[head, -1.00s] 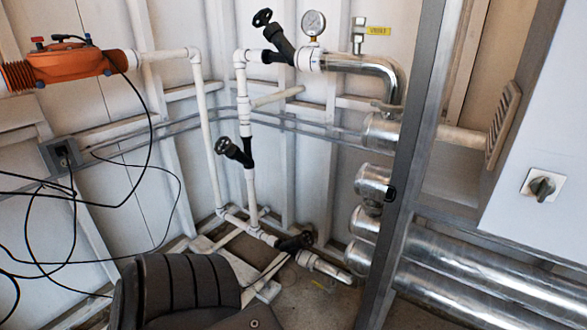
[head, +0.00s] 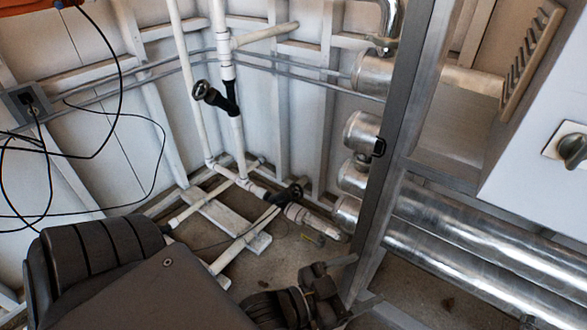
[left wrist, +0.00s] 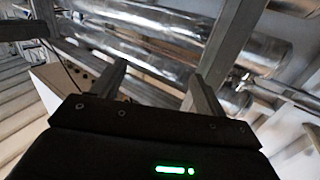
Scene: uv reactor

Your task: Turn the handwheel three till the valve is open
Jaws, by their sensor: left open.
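Two black handwheels show on white pipes in the head view: a middle one (head: 203,90) on a slanted valve body, and a low one (head: 292,192) near the floor. I see no number on either, so I cannot tell which is three. My left gripper (head: 366,279) is at the lower middle, to the right of and nearer than the low handwheel, apart from both wheels. In the left wrist view my left gripper (left wrist: 155,88) has its two fingers spread with nothing between them. No handwheel is clear in that view. My right gripper is not in view.
A grey steel post (head: 400,130) stands close to my left gripper. Large silver pipes (head: 480,240) run to its right. A white cabinet with a dark knob (head: 572,147) is at the right. Black cables (head: 160,150) hang at the left. Bare floor (head: 290,245) lies below the low handwheel.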

